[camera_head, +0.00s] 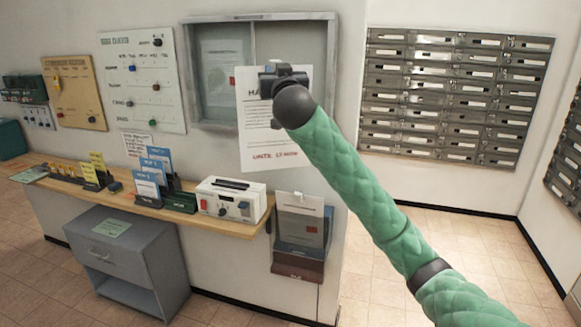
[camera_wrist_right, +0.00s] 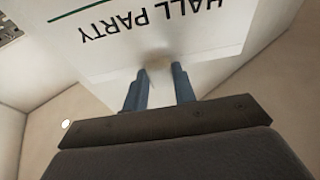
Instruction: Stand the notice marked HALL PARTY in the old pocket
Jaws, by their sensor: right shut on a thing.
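The white HALL PARTY notice (camera_head: 262,140) hangs upright in front of the wall by the glass case, partly covered by my arm. Its lower line reads UNTIL 12 NOON. My right gripper (camera_head: 280,82) is shut on the notice near its top edge. In the right wrist view the notice (camera_wrist_right: 150,35) shows its heading upside down, with the right gripper's fingers (camera_wrist_right: 158,88) at its edge. A dark red wall pocket (camera_head: 298,270) hangs below the notice, at the counter's right end. It holds a grey sheet (camera_head: 300,228); its label is too small to read. My left gripper is out of view.
The wooden counter (camera_head: 100,200) carries a white box with knobs (camera_head: 232,200) and a rack of blue leaflets (camera_head: 150,180). The glass case (camera_head: 215,60) is behind the notice. Metal mailboxes (camera_head: 450,95) line the wall at right. A grey cabinet (camera_head: 130,255) stands below the counter.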

